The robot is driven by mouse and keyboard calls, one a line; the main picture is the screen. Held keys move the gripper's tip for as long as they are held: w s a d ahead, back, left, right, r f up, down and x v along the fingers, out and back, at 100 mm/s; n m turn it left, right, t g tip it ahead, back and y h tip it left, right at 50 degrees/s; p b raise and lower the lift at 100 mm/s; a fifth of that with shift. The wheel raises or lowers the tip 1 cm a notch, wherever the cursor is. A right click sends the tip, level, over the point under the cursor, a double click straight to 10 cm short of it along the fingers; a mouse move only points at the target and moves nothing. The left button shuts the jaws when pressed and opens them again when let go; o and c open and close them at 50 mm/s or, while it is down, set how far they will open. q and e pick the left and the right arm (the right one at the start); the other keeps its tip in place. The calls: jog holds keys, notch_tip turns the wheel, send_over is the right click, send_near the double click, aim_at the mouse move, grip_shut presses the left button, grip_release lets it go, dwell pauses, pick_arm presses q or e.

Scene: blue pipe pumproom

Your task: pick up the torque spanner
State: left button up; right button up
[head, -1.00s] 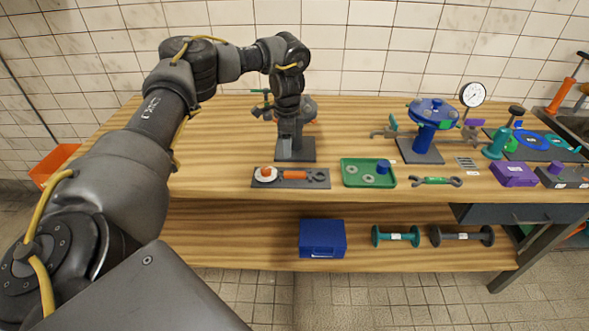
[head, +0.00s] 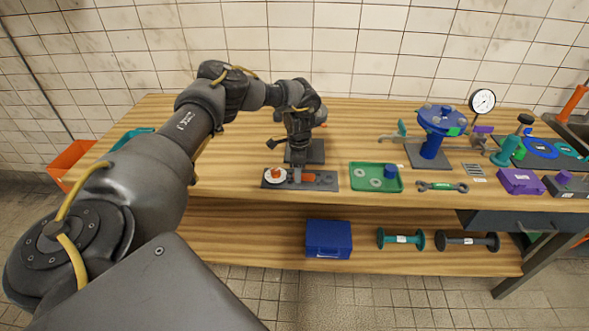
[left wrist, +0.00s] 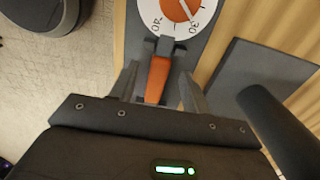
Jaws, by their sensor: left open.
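The torque spanner (head: 276,175) lies on a dark grey plate (head: 329,182) near the bench's front edge. It has a white dial with an orange centre at its left end and an orange handle. My left gripper (head: 297,178) is over the handle, hiding part of it in the head view. In the left wrist view the orange handle of the spanner (left wrist: 158,80) lies between the two spread fingers of my gripper (left wrist: 158,88), with the dial beyond. Whether the fingers touch it I cannot tell. My right gripper is not in view.
A green tray (head: 358,187) with a blue knob stands just right of the plate. A double-ended spanner (head: 441,187) lies further right. A dark stand (head: 318,152) is close behind my gripper. A blue pump (head: 433,125) stands at back right. The bench's left part is mostly clear.

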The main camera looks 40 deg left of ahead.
pick_arm(q)
jog(key=shift+s+f, duration=0.1)
jog(key=shift+f, duration=0.4)
grip_shut()
jog(key=shift+r, duration=0.2)
jog(key=shift+r+b, duration=0.3)
jog(key=shift+b, duration=0.05)
notch_tip(320, 180, up, 2)
jog(key=shift+d+r+b, duration=0.15)
jog(key=shift+r+b, duration=0.1)
jog(key=shift+b, duration=0.3)
jog(key=s+d+r+b, duration=0.1)
jog(key=s+d+r, duration=0.8)
jog(key=d, duration=0.1)
jog(key=shift+r, duration=0.3)
